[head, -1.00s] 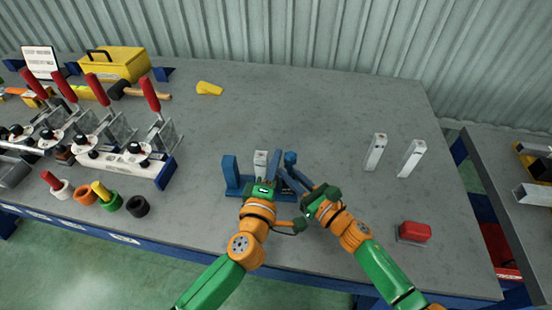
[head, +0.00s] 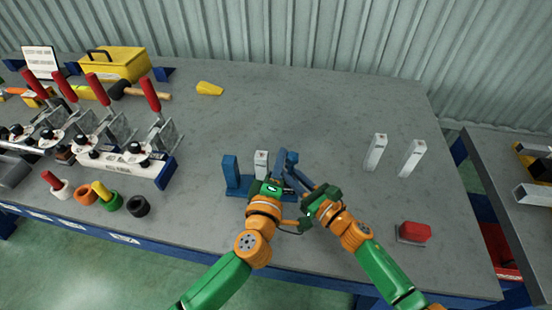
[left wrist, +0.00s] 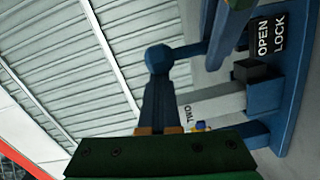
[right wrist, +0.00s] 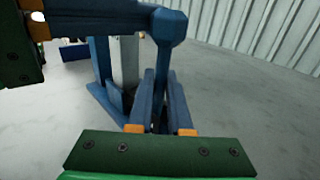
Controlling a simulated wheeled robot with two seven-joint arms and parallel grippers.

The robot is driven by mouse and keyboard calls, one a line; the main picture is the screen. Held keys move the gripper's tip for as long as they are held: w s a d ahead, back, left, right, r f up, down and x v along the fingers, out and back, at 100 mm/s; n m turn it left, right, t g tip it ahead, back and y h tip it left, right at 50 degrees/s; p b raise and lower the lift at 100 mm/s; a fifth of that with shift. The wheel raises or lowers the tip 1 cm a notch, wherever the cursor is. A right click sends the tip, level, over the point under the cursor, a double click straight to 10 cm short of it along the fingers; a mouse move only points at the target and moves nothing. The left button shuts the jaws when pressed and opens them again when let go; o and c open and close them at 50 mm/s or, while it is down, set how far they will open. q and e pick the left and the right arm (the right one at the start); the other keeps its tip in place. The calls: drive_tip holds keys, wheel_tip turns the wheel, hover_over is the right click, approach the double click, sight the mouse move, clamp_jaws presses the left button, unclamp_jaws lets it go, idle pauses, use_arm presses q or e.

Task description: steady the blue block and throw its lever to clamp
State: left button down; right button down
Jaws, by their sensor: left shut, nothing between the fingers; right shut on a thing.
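The blue block (head: 231,177) stands near the table's front edge, with a silver bar (head: 261,158) upright in it. Its base carries an OPEN/LOCK label (left wrist: 270,37) in the left wrist view. A blue lever with a knob (head: 292,157) rises at its right; the knob also shows in the left wrist view (left wrist: 158,60). My right gripper (right wrist: 160,85) is shut on the lever's arm below the knob. My left gripper (head: 282,157) is shut and empty, its fingertips right beside the knob. I cannot tell whether they touch it.
Two silver bars (head: 376,152) (head: 412,158) stand to the right, behind a red button (head: 414,232). A row of red-handled clamps (head: 127,167) and several coloured cups (head: 109,199) stand at left.

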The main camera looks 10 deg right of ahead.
use_arm(q)
drive_tip(key=shift+s+d+m+g, duration=0.15)
drive_tip(key=shift+s+d+m, duration=0.1)
drive_tip(key=shift+d+m, duration=0.5)
drive_tip(key=shift+s+d+m+g, duration=0.2)
drive_tip(key=shift+d+m, duration=0.35)
drive_tip(key=shift+d, duration=0.35)
drive_tip(key=shift+s+d+f+m, duration=0.1)
drive_tip(key=shift+d+m, duration=0.35)
drive_tip(key=shift+m, duration=0.35)
drive_tip(key=shift+s+d+m, duration=0.1)
drive_tip(key=shift+d+m, duration=0.3)
drive_tip(key=shift+m, duration=0.4)
approach(295, 161)
drive_tip(key=shift+s+d, duration=0.25)
drive_tip(key=shift+d, duration=0.45)
